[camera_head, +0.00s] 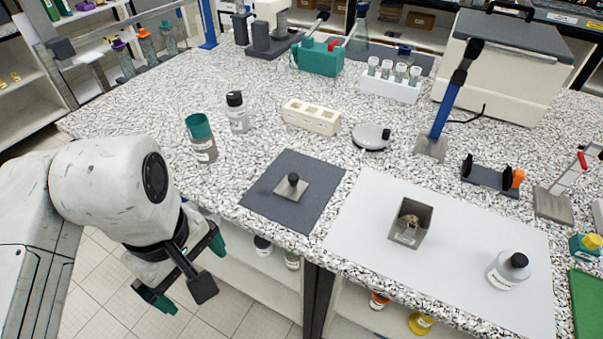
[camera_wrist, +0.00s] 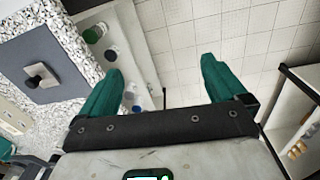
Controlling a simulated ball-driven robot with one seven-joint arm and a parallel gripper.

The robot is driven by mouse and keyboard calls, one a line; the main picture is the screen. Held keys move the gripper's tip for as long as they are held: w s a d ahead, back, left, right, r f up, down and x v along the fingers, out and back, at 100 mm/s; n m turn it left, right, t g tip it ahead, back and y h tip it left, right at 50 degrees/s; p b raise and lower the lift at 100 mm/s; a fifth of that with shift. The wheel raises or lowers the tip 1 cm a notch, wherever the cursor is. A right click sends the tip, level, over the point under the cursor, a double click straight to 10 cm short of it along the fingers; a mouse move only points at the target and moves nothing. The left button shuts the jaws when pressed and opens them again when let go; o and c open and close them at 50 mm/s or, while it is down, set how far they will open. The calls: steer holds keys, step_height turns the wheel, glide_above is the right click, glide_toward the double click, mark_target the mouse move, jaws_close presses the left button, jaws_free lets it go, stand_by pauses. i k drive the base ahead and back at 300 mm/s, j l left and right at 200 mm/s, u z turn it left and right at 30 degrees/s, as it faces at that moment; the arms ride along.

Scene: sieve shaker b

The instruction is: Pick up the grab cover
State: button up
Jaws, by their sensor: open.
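A square metal plate with a black knob, which looks like the grab cover (camera_head: 290,190), lies flat on a dark grey mat (camera_head: 318,172) near the front edge of the speckled worktop. In the wrist view the cover (camera_wrist: 42,76) shows at the left on the mat (camera_wrist: 55,45). My gripper (camera_head: 187,268) is open and empty, off the worktop's front edge, left of and nearer than the cover. In the wrist view its teal fingers (camera_wrist: 160,68) are wide apart with floor and shelving behind them. An open square metal box (camera_head: 428,217) holding something brownish stands on a white sheet, right of the mat.
A green-topped container (camera_head: 201,137) and a black-capped bottle (camera_head: 237,112) stand left of the mat. A cream block with openings (camera_head: 311,117) and a round lidded dish (camera_head: 371,137) lie behind it. Another black-capped bottle (camera_head: 508,270) stands on the white sheet (camera_head: 460,290).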

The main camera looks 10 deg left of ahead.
mark_target(290, 187)
steer(key=i+l, duration=0.3)
steer(key=i, duration=0.2)
steer(key=i+l, duration=0.35)
steer(key=i, duration=0.2)
